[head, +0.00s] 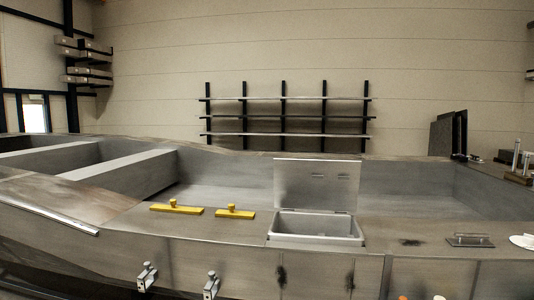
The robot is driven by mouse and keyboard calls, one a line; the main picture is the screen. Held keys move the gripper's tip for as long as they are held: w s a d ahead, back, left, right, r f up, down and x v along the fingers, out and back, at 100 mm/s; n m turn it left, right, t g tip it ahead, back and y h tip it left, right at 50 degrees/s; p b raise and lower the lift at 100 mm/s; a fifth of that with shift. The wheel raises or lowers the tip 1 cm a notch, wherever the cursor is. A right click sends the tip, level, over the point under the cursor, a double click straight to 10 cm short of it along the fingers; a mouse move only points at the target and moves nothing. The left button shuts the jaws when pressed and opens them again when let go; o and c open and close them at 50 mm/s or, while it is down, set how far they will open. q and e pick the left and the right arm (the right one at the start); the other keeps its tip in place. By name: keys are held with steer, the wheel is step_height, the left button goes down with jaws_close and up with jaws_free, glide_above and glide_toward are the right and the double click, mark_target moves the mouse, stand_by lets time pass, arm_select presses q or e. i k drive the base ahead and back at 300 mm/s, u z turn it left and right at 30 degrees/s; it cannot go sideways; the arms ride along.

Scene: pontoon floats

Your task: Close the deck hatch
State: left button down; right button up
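The deck hatch lid (316,184) is a flat grey metal panel with two small slots. It stands upright, open, hinged along the back edge of its opening. Below it, the hatch opening (300,240) shows a pale, empty-looking box recessed in the deck. Neither of my grippers is in view.
Two yellow handled tools (177,209) (235,213) lie on the deck left of the hatch. A grey plate with a handle (469,240) lies to the right. Metal brackets (147,277) (212,285) jut from the near side. The deck in front of the lid looks clear.

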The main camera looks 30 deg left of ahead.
mark_target(295, 188)
steer(key=u, duration=0.7)
steer(key=i, duration=0.85)
steer(key=u, duration=0.4)
steer(key=i, duration=1)
steer(key=z, duration=0.55)
